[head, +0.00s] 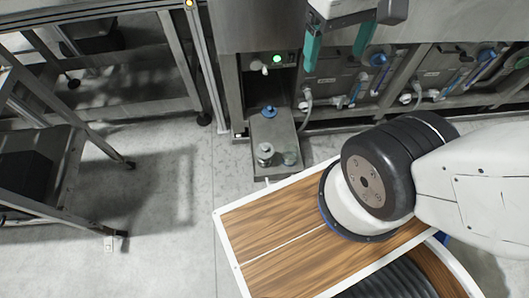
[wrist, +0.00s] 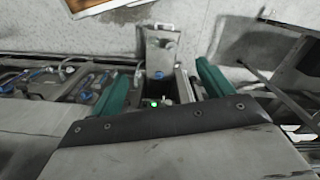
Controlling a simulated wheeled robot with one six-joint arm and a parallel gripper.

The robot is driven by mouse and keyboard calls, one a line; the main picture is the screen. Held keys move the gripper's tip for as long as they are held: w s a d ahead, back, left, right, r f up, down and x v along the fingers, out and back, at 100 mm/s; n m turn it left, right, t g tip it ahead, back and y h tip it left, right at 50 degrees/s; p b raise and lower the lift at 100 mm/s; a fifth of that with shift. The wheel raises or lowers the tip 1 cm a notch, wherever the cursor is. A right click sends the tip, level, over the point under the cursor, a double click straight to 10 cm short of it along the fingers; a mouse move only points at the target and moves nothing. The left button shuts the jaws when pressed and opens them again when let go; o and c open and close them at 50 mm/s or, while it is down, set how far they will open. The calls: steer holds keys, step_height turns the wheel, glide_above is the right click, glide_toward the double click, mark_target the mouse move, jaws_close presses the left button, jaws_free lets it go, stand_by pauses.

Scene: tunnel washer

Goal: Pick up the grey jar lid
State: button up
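I cannot clearly make out a grey jar lid in either view.
A blue knob (head: 268,111) sits on the box. Behind stands a steel machine (head: 258,35) with a lit green button (head: 278,58), hoses and blue fittings. A metal frame cart (head: 60,160) stands at left. Concrete floor (head: 165,200) lies open between cart and box.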

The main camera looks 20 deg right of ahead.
steer(key=shift+o, duration=1.4)
steer(key=w+f+g, duration=0.4)
steer(key=w+f, duration=0.4)
steer(key=f, duration=0.3)
steer(key=shift+w+a+f, duration=0.2)
steer(key=shift+a+f, duration=0.05)
steer(key=shift+f, duration=0.1)
steer(key=m+t, duration=0.4)
glide_above(265, 147)
steer(key=f, duration=3.1)
steer(key=d+f, duration=0.1)
steer(key=f, duration=1.5)
steer(key=shift+s+f, duration=0.2)
steer(key=shift+f, duration=0.15)
steer(key=shift+w+a+f+m, duration=0.1)
steer(key=shift+w+m, duration=0.15)
steer(key=shift+m, duration=0.05)
steer(key=f, duration=0.5)
steer(key=a+f, duration=0.1)
steer(key=f, duration=0.1)
steer(key=shift+f, duration=0.3)
steer(key=c, duration=1)
